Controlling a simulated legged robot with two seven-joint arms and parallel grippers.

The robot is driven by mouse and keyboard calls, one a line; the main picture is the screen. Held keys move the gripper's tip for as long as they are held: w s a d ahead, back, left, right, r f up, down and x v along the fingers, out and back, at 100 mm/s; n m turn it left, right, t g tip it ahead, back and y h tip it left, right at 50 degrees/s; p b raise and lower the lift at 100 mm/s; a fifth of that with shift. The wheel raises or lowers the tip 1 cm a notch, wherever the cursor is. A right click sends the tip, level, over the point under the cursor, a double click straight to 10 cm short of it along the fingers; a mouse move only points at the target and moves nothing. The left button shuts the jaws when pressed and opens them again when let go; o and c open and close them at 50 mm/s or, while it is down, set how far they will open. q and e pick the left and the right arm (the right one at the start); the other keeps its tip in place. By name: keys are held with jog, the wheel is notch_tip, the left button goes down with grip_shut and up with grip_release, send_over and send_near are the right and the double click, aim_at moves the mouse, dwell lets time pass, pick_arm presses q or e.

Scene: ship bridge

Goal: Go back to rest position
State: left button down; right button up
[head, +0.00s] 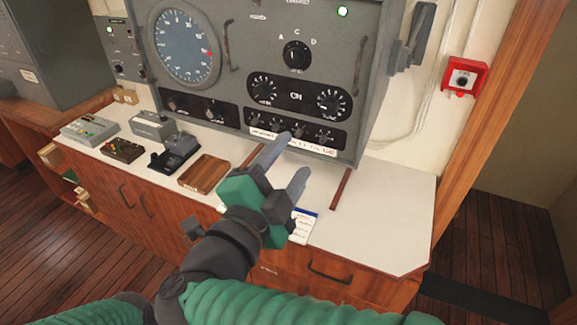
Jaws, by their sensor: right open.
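My right gripper (281,167) is in the head view, at the end of a green and dark grey arm that comes up from the bottom. Its two grey fingers are apart, with nothing between them. It is in front of the grey instrument panel (335,65) and over the white counter top (380,215). Whether the fingers touch the panel's lower edge is hard to tell. My left gripper is not in view; a green sleeve at the bottom left belongs to my own body.
A wooden tray (204,174), a black device (175,153) and small control boxes (123,150) stand on the counter's left. A notepad (303,224) lies partly behind my gripper. The counter's right end is clear.

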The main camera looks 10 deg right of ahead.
jog(key=shift+s, duration=0.15)
jog(key=w+a+f+n+t+y, duration=0.2)
jog(key=w+f+n+y, duration=0.45)
jog(key=w+n, duration=0.3)
notch_tip(320, 180, down, 13)
jog(key=d+n+g+y, duration=0.2)
jog(key=n+g+y, duration=0.2)
jog(key=n+y, duration=0.15)
jog(key=s+d+f+n+g+h, duration=0.1)
jog(key=s+d+f+n+g, duration=0.1)
jog(key=s+d+f+g, duration=0.3)
jog(key=s+d+f+n+g+h, duration=0.1)
jog(key=s+d+f+g, duration=0.4)
jog(key=s+f, duration=0.7)
jog(key=s+d, duration=0.1)
jog(key=d, duration=0.1)
jog(key=shift+s+d+f+n, duration=0.25)
jog(key=shift+s+d+n, duration=0.05)
jog(key=shift+d+n, duration=0.1)
